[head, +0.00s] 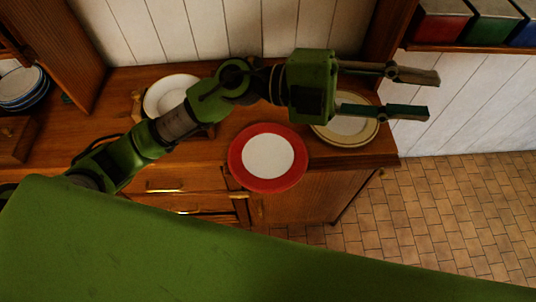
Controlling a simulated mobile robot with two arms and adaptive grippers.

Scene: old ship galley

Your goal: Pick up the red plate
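The red plate (239,158) has a wide red rim and a white centre. It lies near the front edge of the wooden counter in the head view, and its near side reaches the counter's edge or slightly past it. My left gripper (432,94) is open, with its two fingers apart and pointing right. It is to the right of and beyond the red plate, above the right end of the counter. I see nothing between its fingers. My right gripper is not in view.
A cream plate (350,138) lies right of the red plate, partly hidden by my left gripper. A white plate (165,92) is at left, and stacked bowls (20,88) stand farther left. Red, green and blue objects (490,24) sit on an upper-right shelf. Tiled floor is open at right.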

